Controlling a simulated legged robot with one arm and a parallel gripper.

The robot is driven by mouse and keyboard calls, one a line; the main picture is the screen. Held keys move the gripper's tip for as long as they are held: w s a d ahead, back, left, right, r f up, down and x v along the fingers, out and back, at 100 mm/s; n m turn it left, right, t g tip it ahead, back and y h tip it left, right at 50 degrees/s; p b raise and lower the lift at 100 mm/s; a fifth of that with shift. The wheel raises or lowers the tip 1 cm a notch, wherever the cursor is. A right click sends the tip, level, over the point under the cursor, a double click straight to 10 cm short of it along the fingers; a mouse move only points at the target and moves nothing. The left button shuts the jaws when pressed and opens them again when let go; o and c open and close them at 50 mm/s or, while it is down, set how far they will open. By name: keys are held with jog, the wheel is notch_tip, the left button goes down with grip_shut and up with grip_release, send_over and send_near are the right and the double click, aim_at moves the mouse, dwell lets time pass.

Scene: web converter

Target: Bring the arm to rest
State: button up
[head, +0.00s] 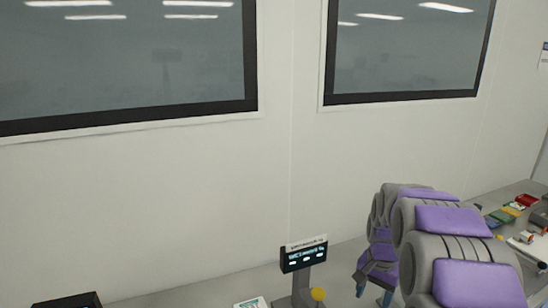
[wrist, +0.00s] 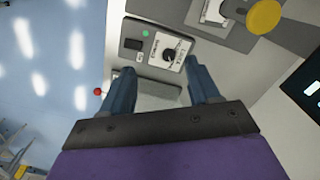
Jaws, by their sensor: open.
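My arm shows at the lower right of the head view, a chain of grey and purple links reaching forward. My gripper (head: 373,290) is at the end of it, pointing down, partly cut off by the frame's lower edge. In the wrist view my gripper (wrist: 163,85) has its two blue-grey fingers spread apart, with nothing between them. Beyond the fingers is a grey control panel (wrist: 150,68) with a black dial knob (wrist: 169,55), a dark switch and a small green light. I cannot tell how far the fingertips are from the panel.
A display unit (head: 304,256) with a yellow knob (head: 318,294) stands left of my gripper. The yellow knob also shows in the wrist view (wrist: 264,17). A red ball-topped lever (wrist: 98,91) is left of the fingers. Coloured small items (head: 510,211) lie on the right counter.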

jog(key=s+a+n, duration=0.2)
jog(key=s+a, duration=0.2)
jog(key=s, duration=0.7)
jog(key=s+a+n+g+b, duration=0.1)
jog(key=s+a+n, duration=0.2)
jog(key=s, duration=0.8)
jog(key=s+a+n, duration=0.3)
jog(key=s+a, duration=0.2)
jog(key=s, duration=0.7)
jog(key=shift+r, duration=0.4)
